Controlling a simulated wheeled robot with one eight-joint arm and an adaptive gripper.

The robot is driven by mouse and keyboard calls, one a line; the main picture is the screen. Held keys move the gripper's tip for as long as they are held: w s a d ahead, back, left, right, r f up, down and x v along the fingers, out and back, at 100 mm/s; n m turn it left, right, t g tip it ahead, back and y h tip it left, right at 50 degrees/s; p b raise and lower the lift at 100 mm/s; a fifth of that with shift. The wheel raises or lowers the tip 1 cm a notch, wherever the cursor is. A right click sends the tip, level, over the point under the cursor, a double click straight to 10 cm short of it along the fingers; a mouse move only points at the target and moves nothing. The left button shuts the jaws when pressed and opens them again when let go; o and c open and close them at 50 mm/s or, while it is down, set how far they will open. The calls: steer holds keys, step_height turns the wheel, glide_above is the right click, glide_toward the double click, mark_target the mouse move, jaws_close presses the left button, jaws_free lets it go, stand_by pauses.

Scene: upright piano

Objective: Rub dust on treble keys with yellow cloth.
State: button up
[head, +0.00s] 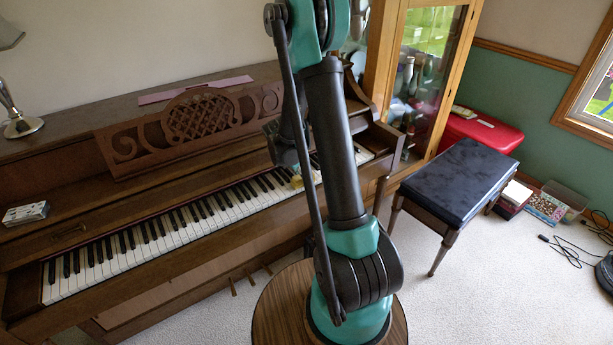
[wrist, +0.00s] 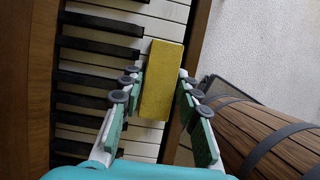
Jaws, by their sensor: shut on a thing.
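The yellow cloth (wrist: 161,80) is a flat, block-like piece between the fingers of my gripper (wrist: 160,92) in the wrist view. My gripper is shut on it. The cloth lies over the white keys (wrist: 165,12), near their front edge; I cannot tell whether it touches them. In the head view a bit of the cloth (head: 297,181) shows at the right part of the piano keyboard (head: 200,219), left of my arm. My arm hides most of the gripper and part of the treble keys (head: 364,155). I cannot make out the dust.
The upright piano's wooden music stand (head: 190,125) rises behind the keys. A dark padded bench (head: 460,174) stands at the right, with a red case (head: 480,130) behind it. A glass cabinet (head: 420,75) stands beside the piano. Carpet is clear between bench and keyboard.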

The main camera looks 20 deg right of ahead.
mark_target(287, 190)
steer(key=shift+s+a, duration=0.45)
steer(key=shift+a, duration=0.85)
steer(key=shift+s+a, duration=0.4)
steer(key=shift+a, duration=0.95)
steer(key=shift+s+a, duration=0.45)
steer(key=shift+a, duration=0.85)
steer(key=shift+r, duration=0.1)
steer(key=shift+r, duration=2.95)
step_height(287, 190, up, 3)
